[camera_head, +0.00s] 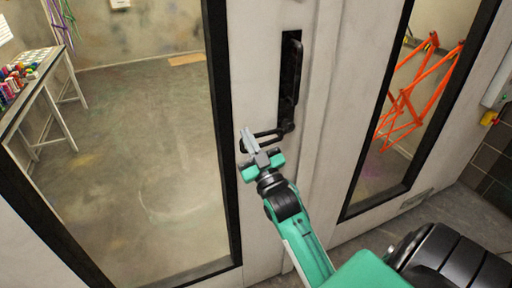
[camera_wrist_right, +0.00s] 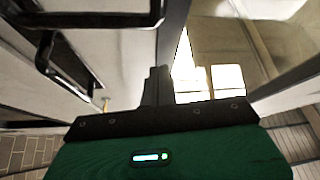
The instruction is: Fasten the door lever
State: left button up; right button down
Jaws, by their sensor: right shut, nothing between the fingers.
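The door lever (camera_head: 266,135) is a black bar that sticks out to the left, roughly level, from the lower end of a tall black handle plate (camera_head: 291,80) on the pale door. My right gripper (camera_head: 248,139) is at the lever's free left end, its grey fingers shut and overlapping that end in the head view. Whether they touch it I cannot tell. In the right wrist view the dark fingers (camera_wrist_right: 156,86) are together with nothing between them. Black bar-like hardware (camera_wrist_right: 90,19) is at the upper left there, apart from the fingers. My left gripper is not in view.
A glass pane (camera_head: 150,150) in a black frame is left of the lever, and a narrower pane (camera_head: 405,110) is on the right. Orange frames (camera_head: 420,95) and a table with coloured bottles (camera_head: 20,80) stand behind the glass.

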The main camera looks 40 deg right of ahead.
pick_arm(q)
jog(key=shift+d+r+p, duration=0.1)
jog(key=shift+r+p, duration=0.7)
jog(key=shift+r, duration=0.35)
pick_arm(e)
jog(key=shift+w+d+f, duration=0.3)
jog(key=shift+w+f, duration=0.3)
jog(key=shift+f, duration=0.15)
jog(key=shift+w+d+f, duration=0.3)
jog(key=shift+w+f, duration=0.3)
jog(key=shift+f, duration=0.1)
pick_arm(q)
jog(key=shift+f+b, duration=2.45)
pick_arm(e)
jog(key=s+d+f+n+g+y, duration=0.1)
jog(key=d+f+n+g+y, duration=0.2)
jog(key=f+n, duration=0.5)
jog(key=s+d+f+n+g+y, duration=0.1)
jog(key=d+f+n+g+y, duration=0.2)
jog(key=f+n, duration=0.6)
jog(key=shift+d+f+n+y, duration=0.3)
jog(key=shift+d+n+y, duration=0.5)
jog(key=shift+d+y, duration=0.3)
